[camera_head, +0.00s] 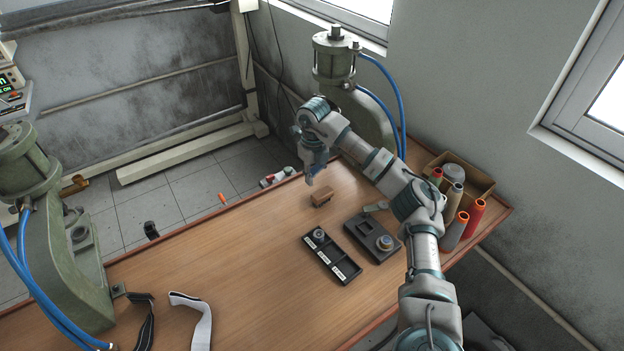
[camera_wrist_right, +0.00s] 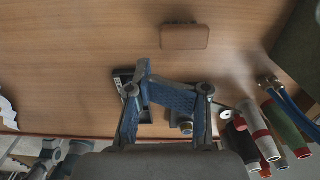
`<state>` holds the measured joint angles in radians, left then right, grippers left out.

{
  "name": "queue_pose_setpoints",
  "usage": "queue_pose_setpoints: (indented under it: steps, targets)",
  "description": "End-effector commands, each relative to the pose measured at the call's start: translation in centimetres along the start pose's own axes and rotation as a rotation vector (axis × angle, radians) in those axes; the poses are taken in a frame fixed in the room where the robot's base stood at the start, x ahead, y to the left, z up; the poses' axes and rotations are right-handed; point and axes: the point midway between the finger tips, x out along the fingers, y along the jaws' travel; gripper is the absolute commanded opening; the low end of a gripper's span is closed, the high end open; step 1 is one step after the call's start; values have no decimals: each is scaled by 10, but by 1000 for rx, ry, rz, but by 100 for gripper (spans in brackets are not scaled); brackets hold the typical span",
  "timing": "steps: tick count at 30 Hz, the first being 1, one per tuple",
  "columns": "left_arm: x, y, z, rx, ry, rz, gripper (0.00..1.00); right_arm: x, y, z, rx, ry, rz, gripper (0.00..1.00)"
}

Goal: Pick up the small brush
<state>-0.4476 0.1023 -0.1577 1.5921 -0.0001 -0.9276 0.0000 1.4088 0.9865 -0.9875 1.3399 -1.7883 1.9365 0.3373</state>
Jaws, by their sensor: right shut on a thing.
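The small brush, seemingly the brown block (camera_head: 323,193) with dark parts under it, lies on the wooden table near its far edge. In the right wrist view the brown block (camera_wrist_right: 185,37) lies beyond the fingertips, with a visible gap. My right gripper (camera_head: 310,181) hangs above and just left of the block in the head view. In the wrist view its blue fingers (camera_wrist_right: 146,68) are drawn together. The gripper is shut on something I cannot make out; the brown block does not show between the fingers. My left gripper is in neither view.
A black compartment tray (camera_head: 332,257) and a dark box (camera_head: 372,239) lie right of the brush. Thread spools (camera_head: 472,216) and a cardboard box (camera_head: 482,180) stand at the right end. Green presses stand at left (camera_head: 50,240) and back (camera_head: 372,117). The table middle is clear.

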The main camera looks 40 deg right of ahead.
Motion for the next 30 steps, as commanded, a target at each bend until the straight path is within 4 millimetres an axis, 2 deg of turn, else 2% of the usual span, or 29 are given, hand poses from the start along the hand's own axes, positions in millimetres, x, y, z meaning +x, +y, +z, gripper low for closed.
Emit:
queue_pose_setpoints:
  steps: [1,2,6,9,20,23,30]
  targets:
    - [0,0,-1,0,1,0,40,0,0,0,0,0,0,0]
    - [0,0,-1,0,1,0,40,0,0,0,0,0,0,22]
    - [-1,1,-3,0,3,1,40,0,1,0,0,0,-1,57]
    - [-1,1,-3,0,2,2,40,-1,2,0,1,-1,-2,80]
    - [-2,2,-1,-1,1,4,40,-3,1,0,0,-2,-1,80]
    - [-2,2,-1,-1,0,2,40,-14,0,0,1,-3,0,80]
    - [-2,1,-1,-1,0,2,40,-64,2,1,1,-7,-2,80]
